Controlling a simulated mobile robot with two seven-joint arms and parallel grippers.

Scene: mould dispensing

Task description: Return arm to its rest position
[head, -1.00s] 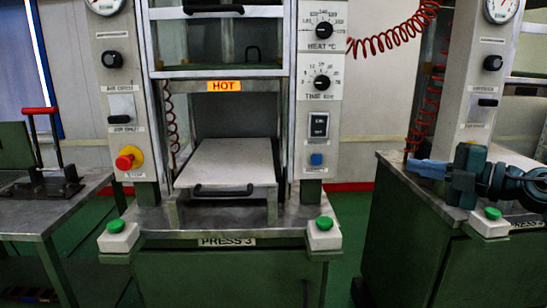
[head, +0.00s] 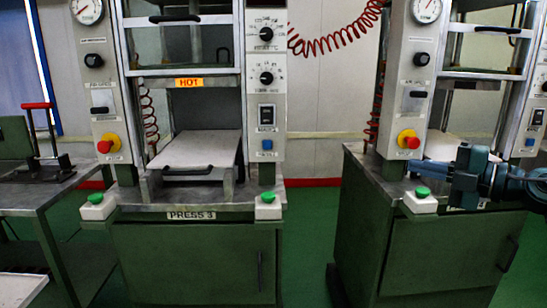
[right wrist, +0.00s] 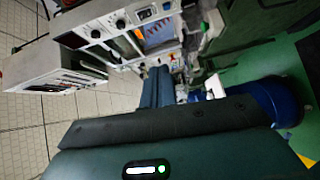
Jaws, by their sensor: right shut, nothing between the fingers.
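In the right wrist view the blue-green fingers (right wrist: 157,88) lie side by side, with the wrist housing filling the lower part. My left gripper is not in view.
Press 3 (head: 195,250) stands at the centre left, with a grey plate (head: 203,150), a HOT label and green buttons. A metal bench (head: 45,190) with a red-handled tool stands at the left. Green floor (head: 310,240) is open between the presses.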

